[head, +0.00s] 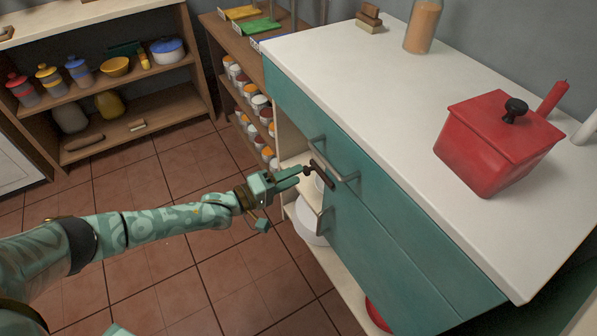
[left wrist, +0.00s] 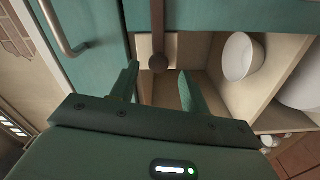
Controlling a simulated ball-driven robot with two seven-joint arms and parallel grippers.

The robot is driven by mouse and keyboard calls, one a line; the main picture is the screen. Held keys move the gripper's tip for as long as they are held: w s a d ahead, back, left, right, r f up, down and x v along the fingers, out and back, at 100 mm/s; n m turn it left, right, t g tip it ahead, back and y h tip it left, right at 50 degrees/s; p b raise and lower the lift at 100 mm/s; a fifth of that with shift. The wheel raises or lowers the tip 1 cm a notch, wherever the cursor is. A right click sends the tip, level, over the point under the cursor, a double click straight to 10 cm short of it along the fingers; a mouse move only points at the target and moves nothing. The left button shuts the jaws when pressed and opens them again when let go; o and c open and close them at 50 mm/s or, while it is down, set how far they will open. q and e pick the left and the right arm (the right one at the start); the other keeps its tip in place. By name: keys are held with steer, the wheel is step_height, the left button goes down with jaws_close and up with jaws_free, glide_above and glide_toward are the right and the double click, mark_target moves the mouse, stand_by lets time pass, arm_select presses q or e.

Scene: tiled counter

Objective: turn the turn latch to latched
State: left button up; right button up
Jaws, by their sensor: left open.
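The turn latch (head: 324,179) is a dark brown bar with a round knob at its end, on the front of the teal cabinet (head: 385,215). In the left wrist view the bar (left wrist: 157,28) comes down from the top over the open compartment, and its knob sits just ahead of the gap between my fingers. My left gripper (head: 297,178) is open at the latch's knob end. In the left wrist view its two fingers (left wrist: 160,86) stand apart on either side of the knob's line, with nothing held. Contact with the latch cannot be told.
Metal handles (head: 345,168) stick out close to the latch. A white bowl (left wrist: 238,58) sits in the open compartment. A red pot (head: 490,145) and a bottle (head: 422,25) stand on the white countertop (head: 370,80). Shelves with jars stand behind; the tiled floor (head: 180,180) is clear.

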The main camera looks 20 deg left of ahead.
arm_select(q)
steer(key=p+v, duration=0.2)
steer(key=v, duration=1.1)
steer(key=shift+s+a+p, duration=0.2)
steer(key=shift+s+p, duration=0.05)
steer(key=shift+p, duration=0.1)
